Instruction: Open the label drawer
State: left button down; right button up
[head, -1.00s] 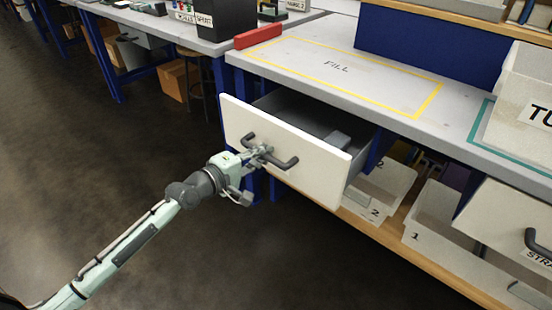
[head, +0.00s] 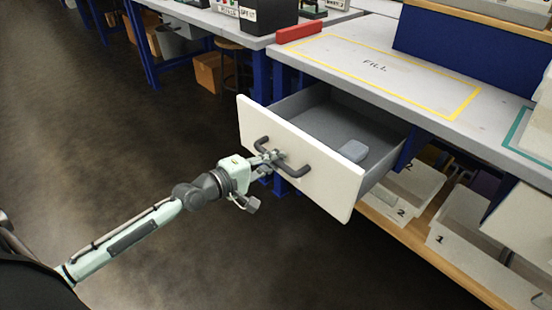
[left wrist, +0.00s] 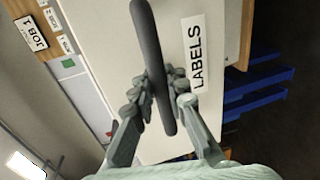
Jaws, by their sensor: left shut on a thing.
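The label drawer (head: 300,158) has a white front and a grey inside, and it stands well out from under the bench. A grey block lies in it (head: 354,150). In the left wrist view its front carries a LABELS tag (left wrist: 197,58). My left gripper (head: 275,158) is shut on the dark bar handle (head: 295,170) of the drawer. In the left wrist view the fingers of the left gripper (left wrist: 153,92) close around the handle (left wrist: 146,40) from both sides. My right gripper is not in view.
The bench top (head: 400,75) has a yellow FILL outline and a red block (head: 300,32) at its left corner. White numbered bins (head: 408,190) stand on a wooden shelf below. The floor in front of the drawer is clear.

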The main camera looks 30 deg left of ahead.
pick_arm(q)
jog(key=c, duration=1.5)
grip_release()
jog(key=shift+v, duration=6)
jog(key=s+d+f+m+g+y, duration=0.1)
jog(key=s+f+m+g, duration=0.3)
jog(key=f, duration=0.4)
jog(key=s+d+f+m+g+y, duration=0.1)
jog(key=s+f+m+g+y, duration=0.2)
jog(key=f, duration=0.6)
jog(key=s+d+f+m+g+y, duration=0.1)
jog(key=s+f+m+g+y, duration=0.1)
jog(key=s+f+m+g, duration=0.2)
jog(key=shift+s+d+f+m+g+y, duration=0.15)
jog(key=shift+s+f+m, duration=0.25)
jog(key=shift+f+m, duration=0.35)
jog(key=shift+s+d+f+m+g+y, duration=0.1)
jog(key=shift+s+f+m, duration=0.3)
jog(key=shift+f+m, duration=0.4)
jog(key=shift+s+d+f+m+g+y, duration=0.15)
jog(key=shift+s+f+m, duration=0.25)
jog(key=shift+f+m, duration=0.35)
